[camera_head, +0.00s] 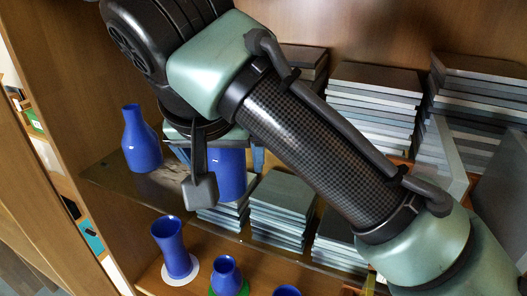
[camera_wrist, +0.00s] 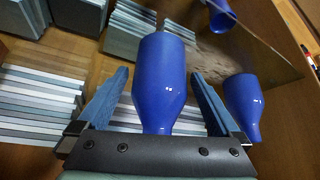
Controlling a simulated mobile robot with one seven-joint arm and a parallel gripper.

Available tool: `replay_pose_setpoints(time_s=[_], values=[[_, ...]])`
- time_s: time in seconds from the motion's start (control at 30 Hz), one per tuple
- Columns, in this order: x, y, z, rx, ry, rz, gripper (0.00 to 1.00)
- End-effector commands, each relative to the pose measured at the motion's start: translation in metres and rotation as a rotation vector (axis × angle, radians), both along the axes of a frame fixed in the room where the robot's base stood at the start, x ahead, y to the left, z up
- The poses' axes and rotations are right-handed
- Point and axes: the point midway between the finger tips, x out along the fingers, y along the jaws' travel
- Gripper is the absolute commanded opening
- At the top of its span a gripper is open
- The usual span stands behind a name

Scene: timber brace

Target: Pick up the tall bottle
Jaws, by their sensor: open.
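The tall blue bottle (camera_wrist: 160,75) stands between my open fingers in the wrist view, its narrow neck toward my palm. Gaps show between the neck and both fingers of my gripper (camera_wrist: 160,78). In the head view my gripper (camera_head: 226,172) is over the glossy shelf, and the blue bottle (camera_head: 230,174) shows partly behind it, its top hidden. A second blue bottle (camera_head: 142,140) stands to the left on the same shelf; it also shows at the right of the wrist view (camera_wrist: 242,105).
Stacks of grey slabs (camera_head: 282,205) stand close to the right of the bottle, with more stacks (camera_head: 372,100) behind. A blue vase (camera_head: 173,248) and a smaller one (camera_head: 227,276) stand on the level below. A wooden side wall (camera_head: 60,90) bounds the left.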

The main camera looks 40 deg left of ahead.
Motion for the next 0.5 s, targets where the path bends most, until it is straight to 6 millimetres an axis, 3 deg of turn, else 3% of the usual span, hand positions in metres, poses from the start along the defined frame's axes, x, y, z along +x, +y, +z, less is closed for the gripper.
replay_pose_setpoints(time_s=[0.13, 0.5], values=[[0.0000, 0.0000, 0.0009, 0.000, 0.000, 0.000, 1.00], [-0.0002, -0.0002, 0.0008, 0.000, 0.000, 0.000, 0.33]])
